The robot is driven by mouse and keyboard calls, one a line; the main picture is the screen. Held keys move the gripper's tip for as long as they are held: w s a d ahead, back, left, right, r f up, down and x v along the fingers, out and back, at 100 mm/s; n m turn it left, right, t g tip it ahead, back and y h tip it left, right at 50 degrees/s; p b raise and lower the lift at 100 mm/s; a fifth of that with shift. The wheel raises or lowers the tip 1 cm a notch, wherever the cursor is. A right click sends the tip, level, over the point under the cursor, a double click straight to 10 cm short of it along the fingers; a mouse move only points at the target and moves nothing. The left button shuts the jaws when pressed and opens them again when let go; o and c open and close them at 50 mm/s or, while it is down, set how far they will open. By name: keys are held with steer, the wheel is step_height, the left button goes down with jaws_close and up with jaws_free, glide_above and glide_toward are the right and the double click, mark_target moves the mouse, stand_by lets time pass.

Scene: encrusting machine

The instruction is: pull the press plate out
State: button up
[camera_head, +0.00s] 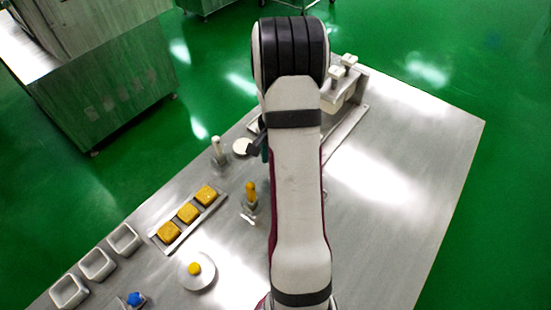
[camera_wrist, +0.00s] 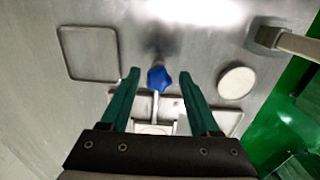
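In the wrist view, a blue lobed knob (camera_wrist: 158,78) sits on a thin metal rod above a pale metal plate (camera_wrist: 153,129), likely the press plate with its handle. My gripper (camera_wrist: 159,80) is open, with a green finger on either side of the knob. The knob appears between the fingertips, with a gap on both sides; I cannot tell its depth. In the head view, my arm hides this knob and plate, and only a dark bit of my gripper (camera_head: 258,146) shows at the arm's left edge.
A white disc (camera_wrist: 237,82) lies right of the fingers; a square outline (camera_wrist: 90,54) is at left. On the steel table (camera_head: 400,210), a tray (camera_head: 165,249) holds three yellow cakes. A yellow-handled tool (camera_head: 250,196) stands near my arm. The table's right side is clear.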

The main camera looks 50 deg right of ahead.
steer(key=shift+d, duration=0.1)
step_height(320, 180, up, 16)
steer(key=shift+f, duration=0.1)
stand_by(0.4)
steer(key=a+r+n, duration=0.3)
steer(key=a+n, duration=0.1)
steer(key=a, duration=0.8)
steer(key=s+a+n, duration=0.3)
steer(key=s+a, duration=0.1)
steer(key=a, duration=0.2)
steer(key=s+a+f+n+y, duration=0.1)
steer(key=s+a+n, duration=0.1)
steer(key=s+a, duration=0.3)
steer(key=s+a+f+n, duration=0.1)
steer(key=s+a+n, duration=0.2)
steer(key=a, duration=0.6)
steer(key=shift+s+n+y, duration=0.3)
steer(key=shift+s+y, duration=0.1)
steer(key=shift+s, duration=0.5)
